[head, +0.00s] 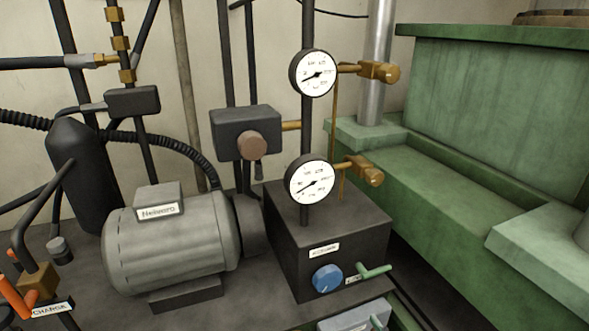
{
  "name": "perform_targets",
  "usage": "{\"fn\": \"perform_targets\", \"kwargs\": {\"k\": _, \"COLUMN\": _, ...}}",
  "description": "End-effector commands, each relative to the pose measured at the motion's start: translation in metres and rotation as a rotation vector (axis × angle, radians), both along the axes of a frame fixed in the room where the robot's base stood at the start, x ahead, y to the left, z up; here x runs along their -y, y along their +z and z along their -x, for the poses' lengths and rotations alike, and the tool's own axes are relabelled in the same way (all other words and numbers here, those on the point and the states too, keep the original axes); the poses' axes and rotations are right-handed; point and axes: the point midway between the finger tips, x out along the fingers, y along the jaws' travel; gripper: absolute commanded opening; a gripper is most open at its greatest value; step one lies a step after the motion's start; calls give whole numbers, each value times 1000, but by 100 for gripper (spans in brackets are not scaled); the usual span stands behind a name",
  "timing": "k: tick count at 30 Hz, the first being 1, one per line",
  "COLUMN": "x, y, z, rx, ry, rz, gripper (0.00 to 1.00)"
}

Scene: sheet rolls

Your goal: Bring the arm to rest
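My arm and my gripper do not show in the head view. No part of the arm can be made out, so its pose and the gripper's state are hidden from me.
A grey motor (170,240) stands on the dark base at left. A dark block (328,240) with a blue knob (327,279) and a green lever (374,271) is at centre, below two gauges (312,73). Green machinery (490,110) fills the right. An orange handle (14,297) is at lower left.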

Motion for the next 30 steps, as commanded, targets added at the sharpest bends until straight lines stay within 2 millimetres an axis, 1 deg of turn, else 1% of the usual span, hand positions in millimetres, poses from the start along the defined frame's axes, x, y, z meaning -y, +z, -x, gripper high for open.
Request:
{"fn": "perform_targets", "kwargs": {"k": 1, "x": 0, "y": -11, "z": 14, "rx": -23, "ry": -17, "rz": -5, "gripper": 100}}
{"fn": "perform_targets", "kwargs": {"k": 5, "x": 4, "y": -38, "z": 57, "rx": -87, "ry": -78, "rz": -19, "gripper": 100}}
{"fn": "perform_targets", "kwargs": {"k": 6, "x": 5, "y": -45, "z": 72, "rx": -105, "ry": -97, "rz": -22, "gripper": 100}}
{"fn": "perform_targets", "kwargs": {"k": 8, "x": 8, "y": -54, "z": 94, "rx": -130, "ry": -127, "rz": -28, "gripper": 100}}
{"fn": "perform_targets", "kwargs": {"k": 10, "x": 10, "y": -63, "z": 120, "rx": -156, "ry": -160, "rz": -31, "gripper": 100}}
{"fn": "perform_targets", "kwargs": {"k": 11, "x": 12, "y": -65, "z": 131, "rx": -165, "ry": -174, "rz": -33, "gripper": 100}}
{"fn": "perform_targets", "kwargs": {"k": 12, "x": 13, "y": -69, "z": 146, "rx": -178, "ry": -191, "rz": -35, "gripper": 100}}
{"fn": "perform_targets", "kwargs": {"k": 14, "x": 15, "y": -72, "z": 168, "rx": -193, "ry": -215, "rz": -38, "gripper": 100}}
{"fn": "perform_targets", "kwargs": {"k": 15, "x": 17, "y": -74, "z": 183, "rx": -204, "ry": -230, "rz": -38, "gripper": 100}}
{"fn": "perform_targets", "kwargs": {"k": 19, "x": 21, "y": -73, "z": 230, "rx": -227, "ry": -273, "rz": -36, "gripper": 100}}
{"fn": "perform_targets", "kwargs": {"k": 22, "x": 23, "y": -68, "z": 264, "rx": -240, "ry": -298, "rz": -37, "gripper": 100}}
{"fn": "perform_targets", "kwargs": {"k": 26, "x": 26, "y": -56, "z": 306, "rx": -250, "ry": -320, "rz": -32, "gripper": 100}}
{"fn": "perform_targets", "kwargs": {"k": 30, "x": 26, "y": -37, "z": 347, "rx": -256, "ry": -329, "rz": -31, "gripper": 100}}
